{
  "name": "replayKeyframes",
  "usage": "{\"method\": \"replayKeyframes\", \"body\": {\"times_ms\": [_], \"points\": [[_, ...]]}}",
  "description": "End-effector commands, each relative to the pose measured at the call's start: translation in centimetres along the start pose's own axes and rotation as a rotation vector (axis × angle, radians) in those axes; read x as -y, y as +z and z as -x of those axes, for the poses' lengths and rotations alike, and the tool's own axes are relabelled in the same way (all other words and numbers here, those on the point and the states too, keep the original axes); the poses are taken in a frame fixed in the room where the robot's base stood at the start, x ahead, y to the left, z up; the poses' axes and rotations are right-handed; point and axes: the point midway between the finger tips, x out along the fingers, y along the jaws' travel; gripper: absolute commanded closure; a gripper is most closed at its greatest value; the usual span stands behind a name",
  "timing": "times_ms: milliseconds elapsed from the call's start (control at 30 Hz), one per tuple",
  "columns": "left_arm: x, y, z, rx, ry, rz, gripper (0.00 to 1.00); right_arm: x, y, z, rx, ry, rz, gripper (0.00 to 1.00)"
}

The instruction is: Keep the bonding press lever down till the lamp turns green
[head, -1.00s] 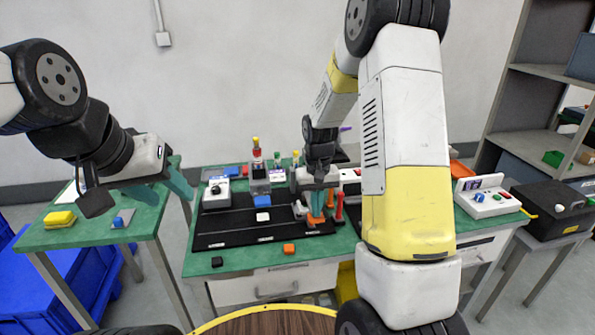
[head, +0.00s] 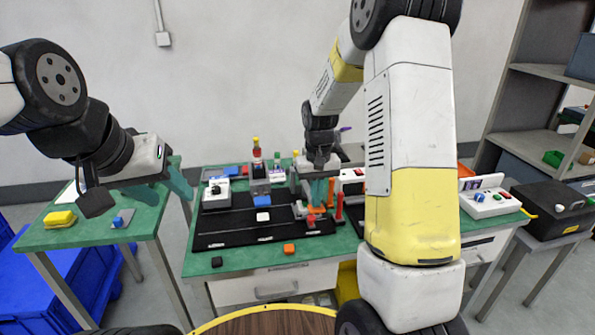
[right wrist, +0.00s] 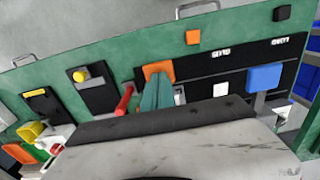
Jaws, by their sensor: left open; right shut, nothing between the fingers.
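My right gripper (head: 317,200) is shut and empty, its teal fingers low over the back right part of the black mat. In the right wrist view its fingertips (right wrist: 157,82) lie right against or just above an orange piece (right wrist: 157,69); contact cannot be told. A red upright post (head: 338,208) stands just right of the gripper; it also shows beside the fingers in the right wrist view (right wrist: 124,100). A small red-topped piece (head: 311,218) sits in front of the fingers. I cannot tell which part is the press lever, nor a lamp's colour. My left gripper (head: 178,188) is open, far left.
The black mat (head: 235,232) holds a white block (head: 263,216). A loose orange block (head: 289,249) and black block (head: 216,262) lie near the green table's front edge. My right arm hides the table's middle right.

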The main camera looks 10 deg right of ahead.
Motion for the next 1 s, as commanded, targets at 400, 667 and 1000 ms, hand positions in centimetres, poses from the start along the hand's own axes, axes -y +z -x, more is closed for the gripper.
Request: {"method": "replayKeyframes", "body": {"times_ms": [400, 667, 1000], "points": [[0.0, 0.0, 0.0, 0.0, 0.0, 0.0, 0.53, 0.0, -0.3, 2.5, -0.002, 0.0, 0.0, 1.0], [0.0, 0.0, 0.0, 0.0, 0.0, 0.0, 0.53, 0.0, -0.6, 4.1, -0.003, 0.0, 0.0, 1.0], [0.0, 0.0, 0.0, 0.0, 0.0, 0.0, 0.53, 0.0, -0.7, 5.8, -0.001, 0.0, 0.0, 1.0]]}}
